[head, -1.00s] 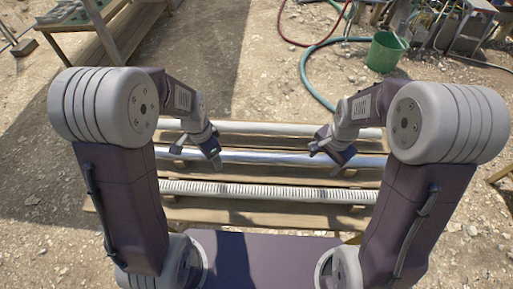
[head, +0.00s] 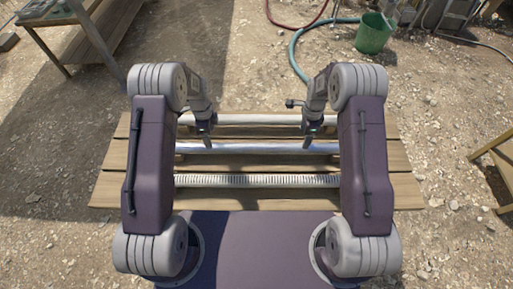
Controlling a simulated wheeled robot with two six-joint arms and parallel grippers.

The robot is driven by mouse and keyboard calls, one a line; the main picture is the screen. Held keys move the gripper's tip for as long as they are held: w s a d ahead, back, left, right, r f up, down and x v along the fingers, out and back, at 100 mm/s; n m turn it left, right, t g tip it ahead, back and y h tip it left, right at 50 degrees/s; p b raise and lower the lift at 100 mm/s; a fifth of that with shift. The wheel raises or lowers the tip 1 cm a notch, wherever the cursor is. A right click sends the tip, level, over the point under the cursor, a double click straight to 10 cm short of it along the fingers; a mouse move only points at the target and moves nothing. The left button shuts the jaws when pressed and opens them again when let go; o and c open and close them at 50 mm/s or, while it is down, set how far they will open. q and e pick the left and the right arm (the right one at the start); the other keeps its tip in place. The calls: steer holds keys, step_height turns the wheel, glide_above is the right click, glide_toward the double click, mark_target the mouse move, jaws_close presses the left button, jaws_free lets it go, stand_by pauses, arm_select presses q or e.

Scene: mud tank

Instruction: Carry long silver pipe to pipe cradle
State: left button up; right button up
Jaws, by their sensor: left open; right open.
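A long smooth silver pipe (head: 255,147) lies crosswise in the middle of a low wooden plank table. My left gripper (head: 206,140) is open and empty near the left part of this pipe. My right gripper (head: 309,140) is open and empty near its right part. Both point down; I cannot tell whether either touches the pipe. My arms cover parts of the pipe near its ends. No pipe cradle can be clearly made out.
A pale smooth pipe (head: 255,119) lies behind the silver one, and a ribbed pale pipe (head: 257,181) lies in front. The plank table (head: 400,158) stands on gravel. A green bucket (head: 373,33) and a teal hose (head: 296,55) are beyond. Another wooden table (head: 48,12) is back left.

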mark_target(301, 145)
arm_select(q)
step_height(301, 145, down, 8)
steer(key=shift+f, duration=0.25)
arm_select(e)
step_height(301, 145, down, 8)
steer(key=shift+f, duration=0.2)
arm_select(q)
jaws_close()
arm_select(e)
jaws_close()
arm_select(q)
steer(key=shift+r, duration=0.1)
